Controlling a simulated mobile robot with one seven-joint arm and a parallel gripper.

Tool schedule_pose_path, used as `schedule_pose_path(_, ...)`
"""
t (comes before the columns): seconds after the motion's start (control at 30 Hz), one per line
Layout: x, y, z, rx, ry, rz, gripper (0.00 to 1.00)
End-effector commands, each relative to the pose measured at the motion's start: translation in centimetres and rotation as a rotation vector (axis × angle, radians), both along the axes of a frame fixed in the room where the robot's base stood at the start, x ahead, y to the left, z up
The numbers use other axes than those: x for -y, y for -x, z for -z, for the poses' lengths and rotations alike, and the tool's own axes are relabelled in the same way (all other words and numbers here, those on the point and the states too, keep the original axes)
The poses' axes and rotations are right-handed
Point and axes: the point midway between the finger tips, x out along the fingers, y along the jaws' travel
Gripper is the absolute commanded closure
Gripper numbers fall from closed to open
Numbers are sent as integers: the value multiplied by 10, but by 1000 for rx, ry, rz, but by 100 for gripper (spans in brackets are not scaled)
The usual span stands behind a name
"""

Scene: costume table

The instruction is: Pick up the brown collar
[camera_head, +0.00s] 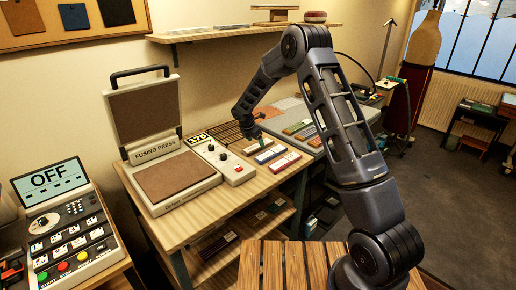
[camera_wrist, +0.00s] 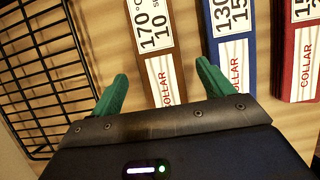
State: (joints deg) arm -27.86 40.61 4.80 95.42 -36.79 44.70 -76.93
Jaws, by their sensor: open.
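The brown collar (camera_wrist: 152,45) is a flat brown strip with a white label reading 170 °C, 10 s and COLLAR. It lies on the wooden table in the wrist view, at top centre. My gripper (camera_wrist: 161,82) has its two green fingers apart and empty. In the wrist view the brown collar's near end shows between the fingertips; I cannot tell how far above it they are. In the head view my gripper (camera_head: 254,126) is over the back of the table, and the brown collar is hard to make out there.
To its right lie a blue collar (camera_wrist: 229,45) and a red collar (camera_wrist: 297,50). A black wire rack (camera_wrist: 38,75) is close on the left. In the head view, a control box (camera_head: 222,160) and the open fusing press (camera_head: 172,177) stand left of the collars.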

Motion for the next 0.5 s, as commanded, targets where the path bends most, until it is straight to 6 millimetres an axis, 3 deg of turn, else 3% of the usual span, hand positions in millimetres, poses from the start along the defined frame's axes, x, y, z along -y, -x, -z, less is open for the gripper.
schedule_pose_path(0.13,6,-5,18,-1,2,1,20)
schedule_pose_path(0.4,6,-6,21,1,1,0,20)
schedule_pose_path(0.5,6,-6,21,1,1,0,40)
